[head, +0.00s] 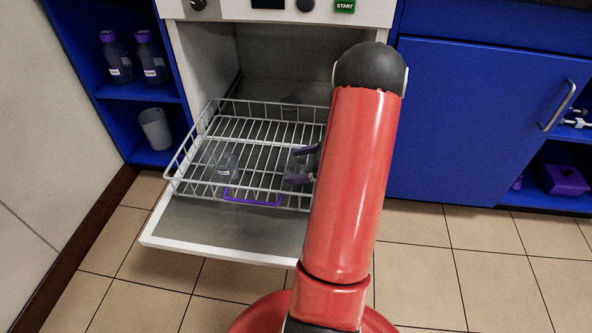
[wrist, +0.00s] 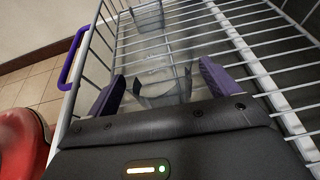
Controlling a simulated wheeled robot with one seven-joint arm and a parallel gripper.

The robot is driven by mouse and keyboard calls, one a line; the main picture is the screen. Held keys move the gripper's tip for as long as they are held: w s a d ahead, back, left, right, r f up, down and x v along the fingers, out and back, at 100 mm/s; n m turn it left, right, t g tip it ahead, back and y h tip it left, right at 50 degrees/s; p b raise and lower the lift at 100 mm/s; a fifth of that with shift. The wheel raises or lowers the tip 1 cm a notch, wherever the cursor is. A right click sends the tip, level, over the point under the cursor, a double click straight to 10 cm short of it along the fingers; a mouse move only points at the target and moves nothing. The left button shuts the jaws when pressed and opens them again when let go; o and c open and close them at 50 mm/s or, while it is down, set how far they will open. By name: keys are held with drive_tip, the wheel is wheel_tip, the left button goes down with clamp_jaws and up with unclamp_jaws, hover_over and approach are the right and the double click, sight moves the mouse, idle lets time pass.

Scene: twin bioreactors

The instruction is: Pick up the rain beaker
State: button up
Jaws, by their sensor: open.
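The pulled-out wire rack (head: 270,115) holds two clear glass beakers. One beaker (head: 226,167) stands at the left of the rack with a small label too small to read; it shows at the top of the wrist view (wrist: 148,16). The other clear beaker (head: 297,162) is at my gripper (head: 301,165). In the wrist view this nearer beaker (wrist: 160,88) lies between the two purple fingers of my open gripper (wrist: 160,85), with gaps beside it. I cannot tell from the labels which is the rain beaker. My arm hides the rack's right side.
The washer door (head: 215,238) is folded down below the rack. The rack has a purple front handle (head: 252,201). A blue shelf at left holds two bottles (head: 150,58) and a grey cup (head: 155,129). A blue cabinet (head: 470,120) stands at right.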

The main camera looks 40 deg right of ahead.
drive_tip(key=shift+c, duration=0.4)
drive_tip(key=c, duration=1)
drive_tip(key=shift+r, duration=0.1)
